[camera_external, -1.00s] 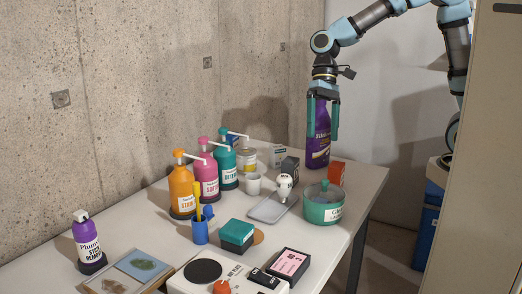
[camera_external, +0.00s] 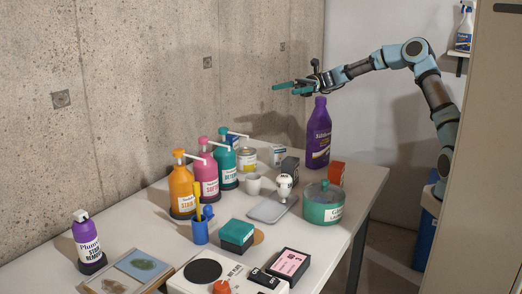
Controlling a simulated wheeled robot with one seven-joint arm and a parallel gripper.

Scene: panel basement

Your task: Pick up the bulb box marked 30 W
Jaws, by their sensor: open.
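My gripper (camera_external: 284,90) is open and empty, high above the back of the table, with its teal fingers pointing left. Several small boxes stand at the back: a white box (camera_external: 278,155), a dark grey box (camera_external: 290,166) and an orange-red box (camera_external: 336,173). Their print is too small to read, so I cannot tell which is marked 30 W. A white bulb-shaped item (camera_external: 285,184) stands by the grey tray (camera_external: 268,210), in front of the dark grey box. My gripper is above and apart from all of them.
A tall purple bottle (camera_external: 318,138) stands behind the boxes, close below my wrist. Orange (camera_external: 182,190), pink (camera_external: 205,178) and teal (camera_external: 227,168) pump bottles stand to the left, and a green round pot (camera_external: 323,207) to the right. The concrete wall borders the table's left side.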

